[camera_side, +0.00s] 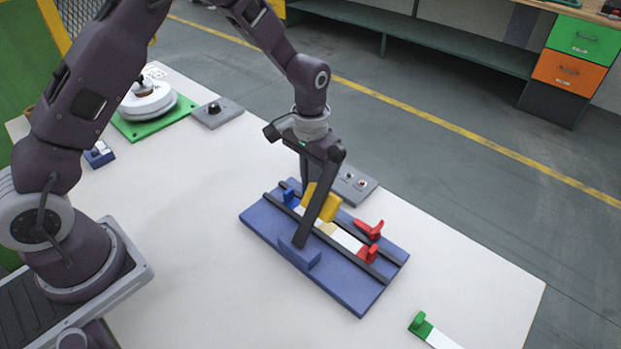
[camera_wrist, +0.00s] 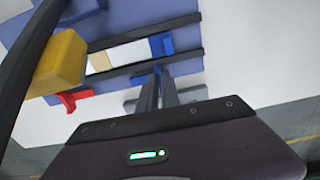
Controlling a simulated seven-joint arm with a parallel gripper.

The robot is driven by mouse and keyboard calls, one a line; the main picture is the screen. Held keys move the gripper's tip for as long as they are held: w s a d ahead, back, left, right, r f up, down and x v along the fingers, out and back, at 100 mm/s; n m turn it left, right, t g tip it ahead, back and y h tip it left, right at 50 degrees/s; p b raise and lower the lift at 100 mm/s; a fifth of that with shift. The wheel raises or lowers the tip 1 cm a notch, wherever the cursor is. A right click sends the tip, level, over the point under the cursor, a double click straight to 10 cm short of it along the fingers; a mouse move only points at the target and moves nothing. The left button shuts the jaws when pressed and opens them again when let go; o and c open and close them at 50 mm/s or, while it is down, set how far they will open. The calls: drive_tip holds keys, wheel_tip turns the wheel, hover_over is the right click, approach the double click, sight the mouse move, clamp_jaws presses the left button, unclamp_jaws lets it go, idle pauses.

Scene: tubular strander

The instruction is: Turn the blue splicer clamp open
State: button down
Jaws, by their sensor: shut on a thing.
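The splicer is a blue board (camera_side: 352,292) with two dark rails and a white strip (camera_side: 345,239) between them. The blue splicer clamp shows as a blue block (camera_side: 290,196) at the strip's far-left end. In the wrist view the block (camera_wrist: 162,45) sits on the strip's right end, with its blue handle (camera_wrist: 158,70) beside it. My gripper (camera_wrist: 159,82) is shut on this handle, a finger on each side. In the side view the fingertips are largely hidden behind the yellow block (camera_side: 322,203) and its dark lever. How far the clamp is turned is unclear.
The dark lever (camera_side: 316,218) with the yellow block stands close beside my gripper. A red clamp handle (camera_side: 369,230) and red block (camera_side: 369,253) are at the other end. A grey button box (camera_side: 355,187) stands behind the board.

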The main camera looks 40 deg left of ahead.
drive_tip(key=shift+w, duration=0.1)
idle(0.3)
drive_tip(key=c, duration=1.6)
unclamp_jaws()
drive_tip(key=shift+o, duration=0.2)
drive_tip(key=shift+r, duration=0.1)
wheel_tip(320, 180, up, 7)
drive_tip(key=shift+r, duration=0.2)
drive_tip(key=s+a+r+t, duration=0.2)
drive_tip(key=s+r+t, duration=0.1)
drive_tip(key=s+r, duration=1.05)
drive_tip(key=s+a+r+t, duration=0.2)
drive_tip(key=s+r, duration=0.1)
drive_tip(key=s, duration=1)
drive_tip(key=shift+s+t, duration=0.3)
